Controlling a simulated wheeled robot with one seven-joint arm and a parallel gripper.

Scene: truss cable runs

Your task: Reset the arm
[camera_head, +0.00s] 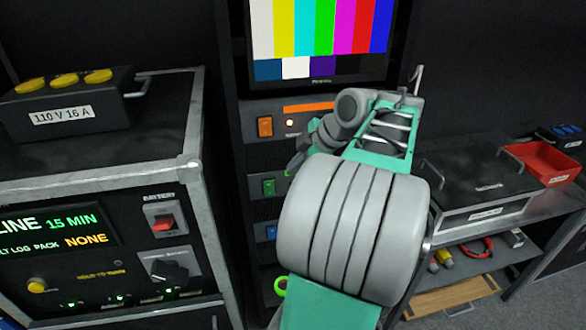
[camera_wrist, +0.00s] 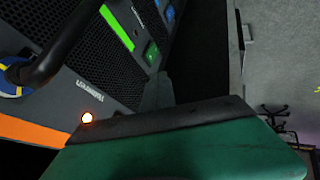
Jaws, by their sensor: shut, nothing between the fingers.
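My arm (camera_head: 355,230) reaches up and forward in the head view, with a large grey joint in front and a teal link (camera_head: 385,130) beyond it. The arm's far end is close to the equipment rack (camera_head: 240,60), below the monitor. The fingers cannot be made out in the head view. In the wrist view my gripper (camera_wrist: 165,121) fills the bottom as a teal body with a dark edge. It is shut, and nothing shows held in it. The rack's front panels (camera_wrist: 105,60) lie beyond it, with a lit lamp (camera_wrist: 87,117) near its left end.
A monitor (camera_head: 320,40) shows colour bars above the rack. A battery cabinet (camera_head: 100,170) at left carries a black box (camera_head: 70,105) with yellow caps. At right, a bench holds a black-lidded case (camera_head: 480,195) and a red bin (camera_head: 550,162). Floor shows at lower right.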

